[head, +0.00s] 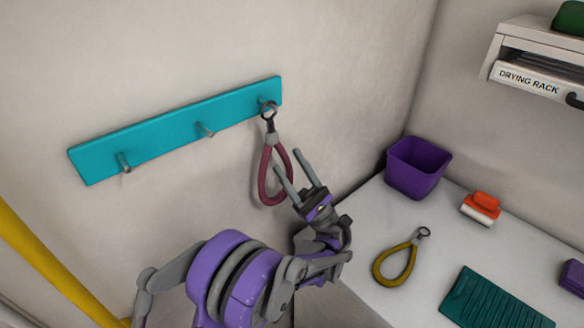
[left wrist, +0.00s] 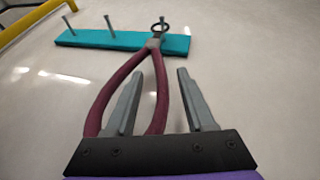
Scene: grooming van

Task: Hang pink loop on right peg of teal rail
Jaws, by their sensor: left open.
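The teal rail (head: 165,131) is fixed on the wall and has three pegs; it also shows in the left wrist view (left wrist: 95,40). The pink loop (head: 265,178) hangs down from the rail's right peg (head: 264,102), with its dark ring at the peg. The loop also shows in the left wrist view (left wrist: 97,113), its ring at the rail's right end. My left gripper (head: 298,167) is open, just in front of the loop's lower right side. In the left wrist view the fingers (left wrist: 158,78) overlap the loop's right strand, without visible grip. My right gripper is not in view.
A counter (head: 365,215) at right holds a purple bin (head: 417,168), an orange and white brush (head: 480,207), a yellow loop (head: 393,265) and a teal mat (head: 490,300). A drying rack (head: 528,78) is on the right wall. A yellow bar (head: 50,265) is at left.

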